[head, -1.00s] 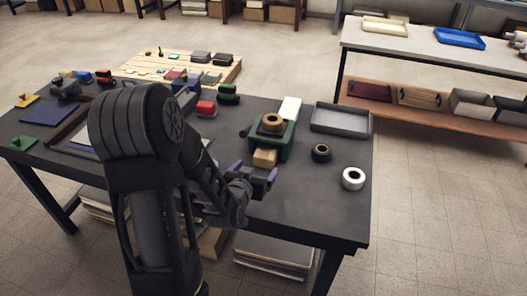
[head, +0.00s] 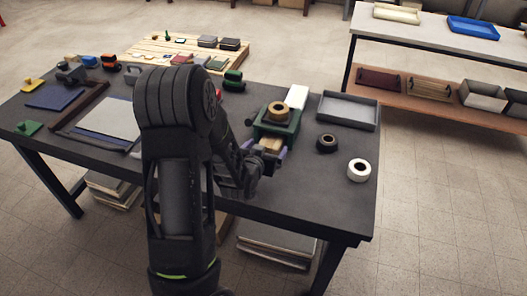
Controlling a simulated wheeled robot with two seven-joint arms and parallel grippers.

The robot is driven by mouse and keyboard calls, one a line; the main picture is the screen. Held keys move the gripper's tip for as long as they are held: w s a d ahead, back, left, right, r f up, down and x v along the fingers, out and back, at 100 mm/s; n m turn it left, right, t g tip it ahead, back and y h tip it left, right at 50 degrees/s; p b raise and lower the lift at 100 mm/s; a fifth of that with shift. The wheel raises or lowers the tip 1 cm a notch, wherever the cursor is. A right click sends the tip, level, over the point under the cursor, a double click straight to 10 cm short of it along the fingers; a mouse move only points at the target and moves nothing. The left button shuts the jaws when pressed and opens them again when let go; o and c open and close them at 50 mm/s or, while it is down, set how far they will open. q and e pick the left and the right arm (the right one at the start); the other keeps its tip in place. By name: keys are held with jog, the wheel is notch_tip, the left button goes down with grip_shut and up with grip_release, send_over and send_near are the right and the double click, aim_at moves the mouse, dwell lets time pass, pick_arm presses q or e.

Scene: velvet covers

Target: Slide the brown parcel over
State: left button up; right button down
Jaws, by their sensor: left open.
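The brown parcel (head: 271,143) is a small tan box on the dark table, at the front of a green holder (head: 275,124) with a tan tape roll (head: 273,112) on top. My left gripper (head: 266,149) has purple fingertips, one on the left and one on the right of the parcel. Its jaws are open. I cannot tell whether either finger touches the parcel. The gripper body hides the parcel's near lower part. My right gripper is out of view.
A white block (head: 297,97) stands behind the holder. The table's front edge is close to the gripper. My left arm hides part of the table.

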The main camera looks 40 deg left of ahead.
aim_at(269, 146)
pick_arm(q)
jog(key=shift+x, duration=1.6)
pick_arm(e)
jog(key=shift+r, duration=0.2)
pick_arm(q)
jog(key=c, duration=1.8)
